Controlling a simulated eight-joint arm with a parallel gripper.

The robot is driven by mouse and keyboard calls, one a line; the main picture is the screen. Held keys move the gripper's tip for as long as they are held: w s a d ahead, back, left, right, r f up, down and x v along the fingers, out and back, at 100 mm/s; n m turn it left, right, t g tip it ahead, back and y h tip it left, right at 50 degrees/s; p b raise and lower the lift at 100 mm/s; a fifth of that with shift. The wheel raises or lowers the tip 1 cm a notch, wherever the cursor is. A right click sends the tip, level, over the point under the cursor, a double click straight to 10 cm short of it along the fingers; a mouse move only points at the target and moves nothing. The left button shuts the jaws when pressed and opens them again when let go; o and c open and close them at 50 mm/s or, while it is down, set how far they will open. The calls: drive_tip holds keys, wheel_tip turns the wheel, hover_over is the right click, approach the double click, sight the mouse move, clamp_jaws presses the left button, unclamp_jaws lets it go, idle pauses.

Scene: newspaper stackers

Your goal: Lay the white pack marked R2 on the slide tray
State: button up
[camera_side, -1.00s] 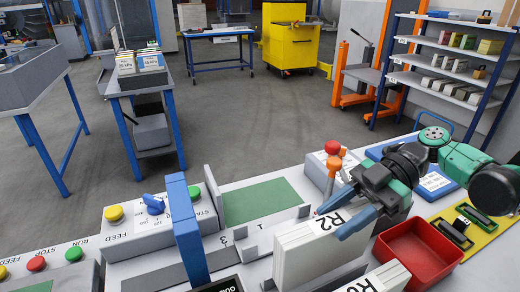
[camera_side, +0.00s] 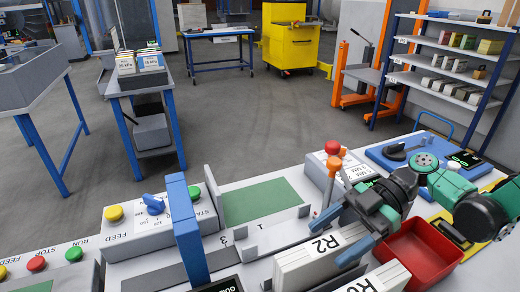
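The white pack marked R2 (camera_side: 325,247) is at the front centre of the bench, with its label facing up. My gripper (camera_side: 328,244) comes in from the right, with its two blue-grey fingers on either side of the pack's label end. I cannot tell whether the fingers press on the pack or stand slightly apart from it. A grey tray-like fixture with upright tabs (camera_side: 250,253) lies just behind and left of the pack. I cannot tell whether this is the slide tray. The pack's underside is hidden.
A red bin (camera_side: 425,255) stands right of the pack. Another white labelled pack (camera_side: 385,278) is close in front. A blue upright plate (camera_side: 187,230) stands left. The green pad (camera_side: 262,201) is clear.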

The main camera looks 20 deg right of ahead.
sight(363, 228)
drive_tip(key=shift+f, duration=0.25)
drive_tip(key=shift+o, duration=0.4)
drive_tip(key=v, duration=0.5)
drive_tip(key=shift+d+r, duration=0.2)
drive_tip(key=shift+d, duration=0.1)
drive_tip(key=a+h, duration=0.1)
drive_tip(key=h, duration=0.1)
drive_tip(key=a+f+g+h, duration=0.1)
drive_tip(key=a+h, duration=0.1)
drive_tip(key=a+g+h, duration=0.1)
drive_tip(key=h, duration=0.2)
drive_tip(key=shift+a+f, duration=0.3)
drive_tip(key=shift+a, duration=0.05)
drive_tip(key=shift+s+a+r+h, duration=0.15)
drive_tip(key=shift+a+h, duration=0.2)
drive_tip(key=shift+h, duration=0.35)
drive_tip(key=t+h, duration=0.1)
drive_tip(key=a+r+t+h, duration=0.1)
drive_tip(key=h, duration=0.1)
drive_tip(key=shift+r, duration=0.25)
drive_tip(key=shift+a+f, duration=0.15)
drive_tip(key=shift+f, duration=1.15)
drive_tip(key=shift+a+f, duration=0.2)
drive_tip(key=shift+f, duration=1.15)
